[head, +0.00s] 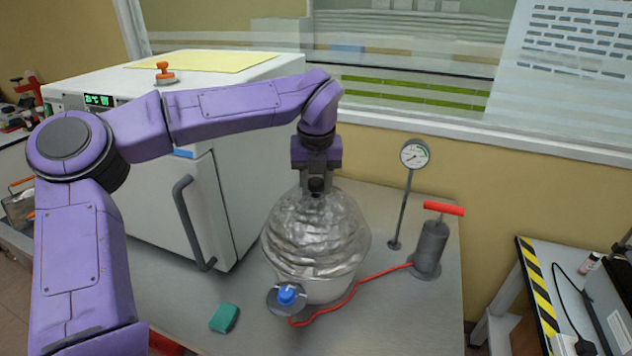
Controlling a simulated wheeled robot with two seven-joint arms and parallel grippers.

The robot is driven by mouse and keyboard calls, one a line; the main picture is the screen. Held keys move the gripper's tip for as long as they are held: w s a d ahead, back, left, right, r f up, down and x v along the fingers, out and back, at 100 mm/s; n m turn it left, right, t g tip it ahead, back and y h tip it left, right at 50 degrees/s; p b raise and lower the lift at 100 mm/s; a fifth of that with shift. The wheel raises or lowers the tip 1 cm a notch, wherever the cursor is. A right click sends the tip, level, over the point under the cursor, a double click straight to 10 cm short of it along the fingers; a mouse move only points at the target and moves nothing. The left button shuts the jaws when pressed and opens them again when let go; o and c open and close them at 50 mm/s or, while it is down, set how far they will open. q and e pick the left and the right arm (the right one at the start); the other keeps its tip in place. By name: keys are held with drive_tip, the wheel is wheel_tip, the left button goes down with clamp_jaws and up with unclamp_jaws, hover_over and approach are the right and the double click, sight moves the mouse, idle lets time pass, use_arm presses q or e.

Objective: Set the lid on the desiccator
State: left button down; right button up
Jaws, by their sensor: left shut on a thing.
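The lid (315,235) is a silvery, crinkled-looking dome in the middle of the head view. The desiccator base (325,290) is a pale bowl directly below it, on the grey bench. My left gripper (316,188) points down from above and is shut on the knob at the top of the lid. The knob is mostly hidden by the fingers. The lid looks about level over the base; I cannot tell whether its rim touches the base all round. My right gripper is not in view.
A blue-topped valve (287,296) sits at the base's front, with a red hose (355,287) running to a hand pump (430,248). A gauge (414,154) stands behind. A white oven (200,200) is at left, a green sponge (224,318) in front. The bench's front right is clear.

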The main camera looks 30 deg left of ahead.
use_arm(q)
drive_tip(key=shift+f, duration=0.3)
drive_tip(key=c, duration=0.6)
unclamp_jaws()
drive_tip(key=shift+r, duration=0.1)
drive_tip(key=r, duration=0.3)
drive_tip(key=s+r+b, duration=0.1)
drive_tip(key=r, duration=0.2)
drive_tip(key=d+r, duration=0.1)
drive_tip(key=r, duration=0.2)
drive_tip(key=shift+s+r, duration=0.15)
drive_tip(key=shift+r, duration=0.5)
